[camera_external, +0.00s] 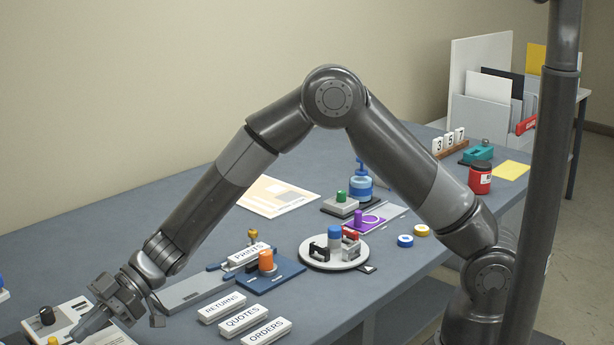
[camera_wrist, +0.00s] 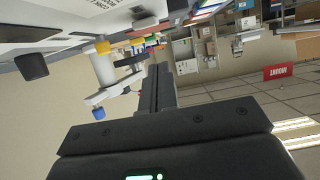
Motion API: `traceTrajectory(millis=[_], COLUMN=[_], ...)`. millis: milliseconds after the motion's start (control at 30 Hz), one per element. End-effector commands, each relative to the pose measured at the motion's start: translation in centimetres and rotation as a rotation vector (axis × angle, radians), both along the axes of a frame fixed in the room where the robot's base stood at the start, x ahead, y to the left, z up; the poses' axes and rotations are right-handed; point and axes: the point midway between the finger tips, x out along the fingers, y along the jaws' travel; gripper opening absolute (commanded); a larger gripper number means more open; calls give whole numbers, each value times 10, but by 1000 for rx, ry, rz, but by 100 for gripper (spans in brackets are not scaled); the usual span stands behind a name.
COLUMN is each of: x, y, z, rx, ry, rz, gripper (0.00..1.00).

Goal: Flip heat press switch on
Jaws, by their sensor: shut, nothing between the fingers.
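A pale machine (camera_external: 75,312) with dark panels stands at the lower left of the outside view, partly cut off by the frame and partly covered by my gripper. It carries a black knob (camera_external: 47,316). A black knob (camera_wrist: 32,66) also shows on a pale surface at the upper left of the wrist view. I cannot make out which part is the heat press switch, nor its position. My gripper (camera_external: 82,332) is low over the machine, its fingers pointing down and left. In the wrist view its fingers (camera_wrist: 155,88) are together and empty. Contact with the machine cannot be told.
White label blocks (camera_external: 243,320), an orange knob on a blue base (camera_external: 285,277) and a round white tray (camera_external: 348,263) lie right of my gripper. A paper sheet (camera_external: 278,196) lies behind my arm. The blue-grey table (camera_external: 120,235) is clear at the back left.

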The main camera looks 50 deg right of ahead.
Motion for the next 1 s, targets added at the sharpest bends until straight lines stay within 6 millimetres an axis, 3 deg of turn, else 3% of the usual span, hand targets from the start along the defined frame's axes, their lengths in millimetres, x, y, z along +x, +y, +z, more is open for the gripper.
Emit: traceTrajectory(millis=[100,233,1000], x=[1,2,1], y=[-6,-7,-10], z=[-20,-29,-40], rx=[-4,-3,-4], ry=[4,2,2], rz=[-4,-4,-4], gripper=[0,0,0])
